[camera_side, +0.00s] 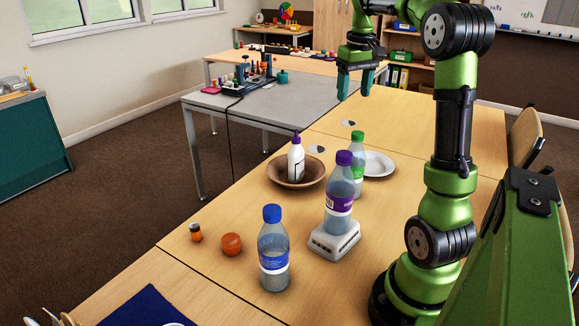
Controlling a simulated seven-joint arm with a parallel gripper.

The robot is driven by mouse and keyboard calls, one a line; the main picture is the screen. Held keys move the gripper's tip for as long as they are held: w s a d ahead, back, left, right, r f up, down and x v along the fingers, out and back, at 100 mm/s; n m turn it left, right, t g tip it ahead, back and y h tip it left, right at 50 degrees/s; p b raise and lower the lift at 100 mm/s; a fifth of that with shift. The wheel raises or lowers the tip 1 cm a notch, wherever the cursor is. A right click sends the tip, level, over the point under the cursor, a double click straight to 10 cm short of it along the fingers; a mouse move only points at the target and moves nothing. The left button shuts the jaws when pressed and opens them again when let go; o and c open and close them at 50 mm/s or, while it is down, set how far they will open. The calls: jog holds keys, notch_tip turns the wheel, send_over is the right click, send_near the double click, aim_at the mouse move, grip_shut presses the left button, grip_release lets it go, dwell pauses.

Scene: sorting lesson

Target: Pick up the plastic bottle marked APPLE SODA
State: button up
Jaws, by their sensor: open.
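Three clear plastic bottles stand upright on the wooden table. One with a blue cap and blue label (273,250) is at the front. One with a purple cap and purple label (340,195) stands on a small white stand (327,248). One with a green cap (358,152) is behind it, partly hidden. I cannot read the wording on any label, so I cannot tell which is marked APPLE SODA. My gripper (355,92) is open and empty, high up and beyond the bottles, pointing down, apart from all of them.
A brown bowl (280,180) holds a white bottle with a purple tip (296,163). A white plate (382,164) lies by the green-capped bottle. An orange round object (231,244) and a small orange jar (195,233) are at front left. The far tabletop is mostly clear.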

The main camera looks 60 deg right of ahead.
aim_at(357, 132)
jog(key=f, duration=0.2)
jog(key=d+f+n, duration=0.1)
jog(key=f, duration=0.2)
jog(key=s+f+n+y, duration=0.1)
jog(key=f, duration=0.2)
jog(key=shift+s+d+g, duration=0.1)
jog(key=shift+d+g, duration=0.1)
jog(key=shift+g, duration=0.2)
jog(key=shift+s+f, duration=0.15)
jog(key=shift+f, duration=2.55)
jog(key=shift+c, duration=0.2)
grip_shut()
